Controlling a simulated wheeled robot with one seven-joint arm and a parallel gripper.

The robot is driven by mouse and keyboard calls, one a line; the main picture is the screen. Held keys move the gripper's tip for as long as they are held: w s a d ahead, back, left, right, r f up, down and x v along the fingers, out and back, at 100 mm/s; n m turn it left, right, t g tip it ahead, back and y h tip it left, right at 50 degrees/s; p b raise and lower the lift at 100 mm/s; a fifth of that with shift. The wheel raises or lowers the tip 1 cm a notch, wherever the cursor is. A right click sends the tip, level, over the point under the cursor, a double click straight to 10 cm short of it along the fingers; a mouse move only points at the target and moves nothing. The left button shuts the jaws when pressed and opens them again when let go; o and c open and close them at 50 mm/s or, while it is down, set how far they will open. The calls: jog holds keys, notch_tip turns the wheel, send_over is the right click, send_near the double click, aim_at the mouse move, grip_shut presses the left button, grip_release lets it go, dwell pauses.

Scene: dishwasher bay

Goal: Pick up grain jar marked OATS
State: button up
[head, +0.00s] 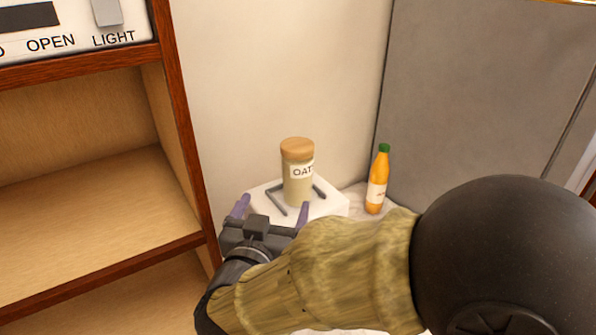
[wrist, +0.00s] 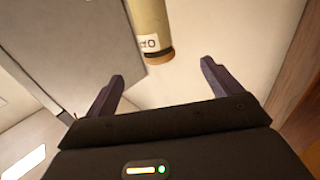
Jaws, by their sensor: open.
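The grain jar (head: 298,180) has a tan lid, a pale body and a white label reading "OAT", with the rest of the word turned out of sight. It stands upright on a white block-like stand with dark bars (head: 329,206). My gripper (head: 271,212) is open and empty, in front of the jar and a little lower left in the head view. In the wrist view the jar (wrist: 151,25) shows upside down beyond the gap between the open fingers (wrist: 161,78), and nothing is between the fingertips.
An orange bottle with a green cap (head: 377,182) stands right of the jar, close to a grey panel (head: 470,90). A wooden shelf unit (head: 90,200) stands on the left, its edge near my gripper. A pale wall is behind the jar.

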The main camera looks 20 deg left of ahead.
aim_at(294, 166)
jog(key=w+p, duration=0.1)
jog(key=w, duration=0.2)
jog(key=w+p, duration=0.2)
jog(key=w, duration=0.2)
jog(key=w+p, duration=0.2)
jog(key=w, duration=0.2)
jog(key=shift+w+a+r, duration=0.1)
jog(key=shift+a+r, duration=0.05)
jog(key=shift+a, duration=0.25)
jog(key=shift+w, duration=0.3)
jog(key=shift+s, duration=0.15)
jog(key=w+p, duration=0.4)
jog(key=shift+d+r, duration=0.25)
jog(key=shift+w+a+f, duration=0.1)
jog(key=shift+w+f, duration=0.1)
jog(key=shift+w, duration=0.5)
jog(key=shift+s, duration=0.1)
